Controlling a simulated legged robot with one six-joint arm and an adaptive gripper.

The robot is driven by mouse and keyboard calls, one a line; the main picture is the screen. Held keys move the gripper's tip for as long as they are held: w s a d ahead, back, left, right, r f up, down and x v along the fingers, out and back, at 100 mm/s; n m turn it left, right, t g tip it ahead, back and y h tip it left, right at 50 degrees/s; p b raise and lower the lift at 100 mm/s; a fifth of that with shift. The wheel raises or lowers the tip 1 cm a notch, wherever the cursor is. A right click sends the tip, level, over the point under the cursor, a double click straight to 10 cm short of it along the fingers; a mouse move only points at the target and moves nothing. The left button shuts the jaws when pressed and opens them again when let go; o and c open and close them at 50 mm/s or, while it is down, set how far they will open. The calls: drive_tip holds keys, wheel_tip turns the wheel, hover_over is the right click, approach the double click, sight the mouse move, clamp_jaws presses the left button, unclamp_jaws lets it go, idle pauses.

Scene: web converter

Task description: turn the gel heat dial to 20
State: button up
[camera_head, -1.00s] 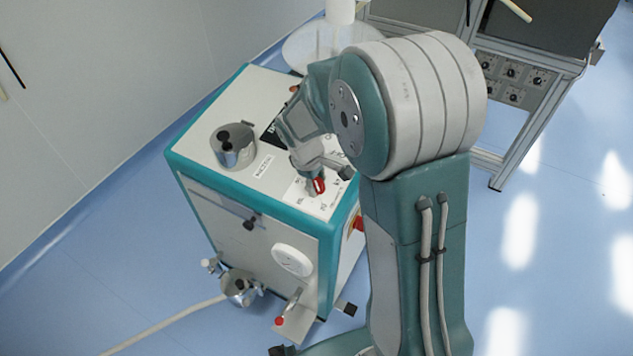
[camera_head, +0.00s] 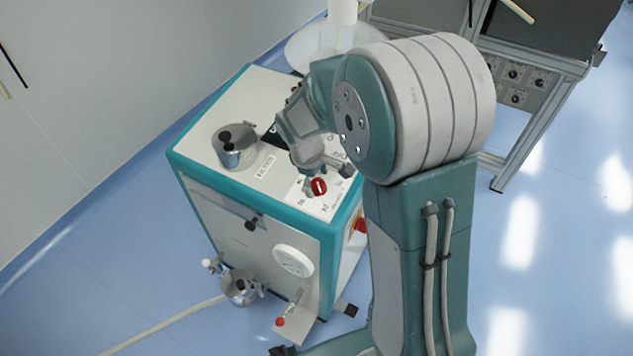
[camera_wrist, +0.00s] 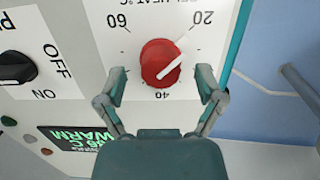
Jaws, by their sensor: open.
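The gel heat dial is a red round knob (camera_wrist: 160,62) on a white label plate, marked 60 at upper left, 20 at upper right and 40 at the bottom of the wrist view. Its white line slants toward the upper right, roughly toward the 20 mark. The knob also shows red in the head view (camera_head: 318,187) on top of the machine. My gripper (camera_wrist: 159,88) is open, with one finger on each side of the knob's lower part.
The white and teal machine (camera_head: 200,160) carries a metal pot (camera_head: 235,152) on its top. A black switch (camera_wrist: 14,68) marked OFF and ON and a green-lettered display reading WARM (camera_wrist: 80,143) lie left of the dial.

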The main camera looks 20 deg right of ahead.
drive_tip(key=v, duration=1.1)
drive_tip(key=s+d+r+m+t+y, duration=0.1)
drive_tip(key=s+r+m+t, duration=0.1)
drive_tip(key=s, duration=0.8)
drive_tip(key=s+d+r+m+t+y, duration=0.1)
drive_tip(key=s+r+m+t, duration=0.2)
drive_tip(key=s, duration=0.7)
wheel_tip(320, 180, up, 3)
drive_tip(key=m, duration=0.4)
drive_tip(key=shift+s+d+f, duration=0.2)
drive_tip(key=shift+s, duration=0.2)
